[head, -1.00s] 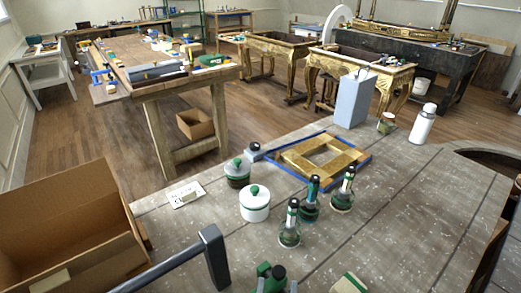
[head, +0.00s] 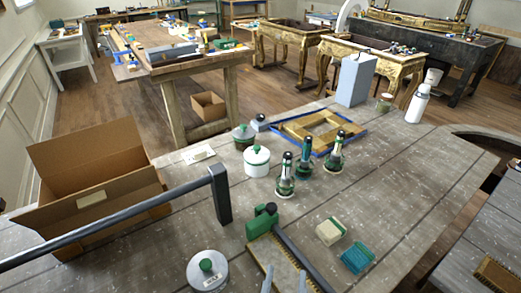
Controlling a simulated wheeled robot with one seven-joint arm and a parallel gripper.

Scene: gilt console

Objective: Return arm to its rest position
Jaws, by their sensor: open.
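My gripper (head: 285,280) shows only as two grey fingertips at the bottom edge of the head view. The fingertips are apart, with nothing seen held between them. They appear in front of a tan bristled brush-like piece with a dark edge (head: 290,258) on the grey plank table (head: 400,190). The rest of my arm is out of view.
A white lidded jar (head: 208,272) and a green clamp-like tool (head: 262,222) stand close by. Two sponge-like blocks (head: 330,231) lie right. Several green bottles (head: 304,160) stand behind. A dark bar (head: 120,215) crosses the left, before an open cardboard box (head: 95,170).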

